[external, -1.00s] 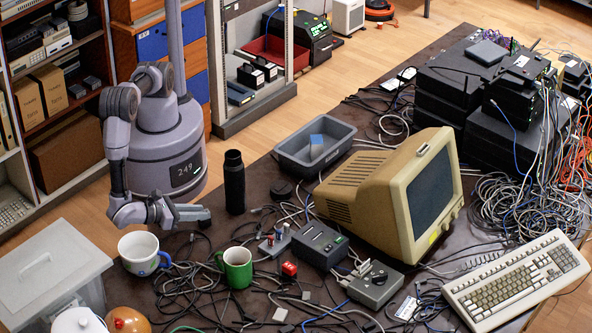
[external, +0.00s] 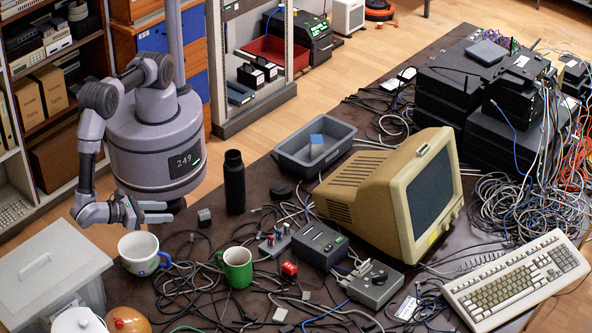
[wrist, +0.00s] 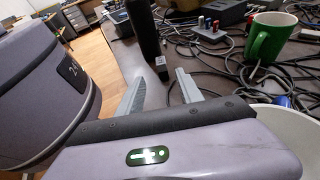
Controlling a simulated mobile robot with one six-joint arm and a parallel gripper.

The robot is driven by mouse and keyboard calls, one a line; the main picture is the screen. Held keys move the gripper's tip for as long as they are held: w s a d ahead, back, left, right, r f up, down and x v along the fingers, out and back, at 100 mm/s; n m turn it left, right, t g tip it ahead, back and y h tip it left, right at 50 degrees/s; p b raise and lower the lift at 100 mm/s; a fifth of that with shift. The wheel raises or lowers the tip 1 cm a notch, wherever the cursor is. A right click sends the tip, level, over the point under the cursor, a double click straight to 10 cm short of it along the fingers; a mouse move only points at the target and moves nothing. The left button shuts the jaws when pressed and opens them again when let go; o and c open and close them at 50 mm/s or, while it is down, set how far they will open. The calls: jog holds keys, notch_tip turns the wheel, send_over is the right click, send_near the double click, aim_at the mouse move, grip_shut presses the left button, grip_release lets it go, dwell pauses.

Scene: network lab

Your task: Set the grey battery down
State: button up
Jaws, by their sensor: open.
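The small grey battery (external: 204,217) stands on the dark table, just left of the black bottle and up and right of the white mug. It also shows in the wrist view as a small block (wrist: 161,66) beyond the fingertips. My gripper (external: 171,212) is open and empty. Its two fingers point right toward the battery, with a gap between fingertips and battery. In the wrist view the two grey fingers (wrist: 160,82) are spread apart with nothing between them.
A black bottle (external: 234,182) stands right of the battery. A white mug (external: 139,254) sits below my gripper, and a green mug (external: 237,268) is farther right. Cables (external: 190,277) cover much of the table. A grey bin (external: 283,157) and beige monitor (external: 345,200) stand farther right.

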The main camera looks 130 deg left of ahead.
jog(key=w+a+r+n+g+h, duration=0.2)
jog(key=a+r+n+g+h, duration=0.15)
jog(key=a+r, duration=0.35)
jog(key=w+a+r+n+g+h, duration=0.25)
jog(key=a+r+n, duration=0.25)
jog(key=r, duration=0.5)
jog(key=s+a+r+n+t+h, duration=0.2)
jog(key=s+a+r+n, duration=0.3)
jog(key=a, duration=0.3)
jog(key=s+a+r+n+t+h, duration=0.2)
jog(key=s+a+r+n+t, duration=0.2)
jog(key=a, duration=0.5)
notch_tip(320, 180, up, 3)
jog(key=shift+s+f+n+h, duration=0.15)
jog(key=shift+s+n+h, duration=0.25)
jog(key=shift+s, duration=0.4)
